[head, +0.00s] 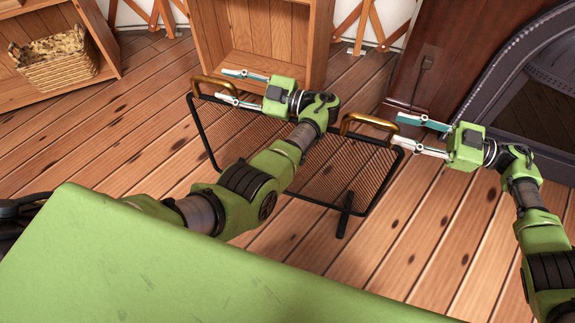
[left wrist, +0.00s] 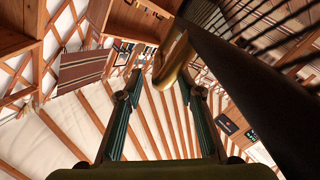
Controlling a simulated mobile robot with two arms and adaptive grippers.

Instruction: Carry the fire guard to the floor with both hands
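The fire guard (head: 231,132) is a black-framed mesh panel with a brass handle at each top end and a dark foot (head: 345,215) at its right. I cannot tell whether its feet touch the floor (head: 120,135). My left gripper (head: 222,85) is open at the left brass handle (head: 206,79), its fingers apart on either side. In the left wrist view this handle (left wrist: 172,62) shows near the fingertips, between the spread fingers. My right gripper (head: 394,127) is open at the right brass handle (head: 368,119). My left arm hides part of the mesh.
A wooden shelf (head: 265,35) stands behind the guard. A wicker basket (head: 55,62) sits in another shelf at the far left. A dark fireplace (head: 525,75) is at the right. The plank floor left of the guard and in front of it is clear.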

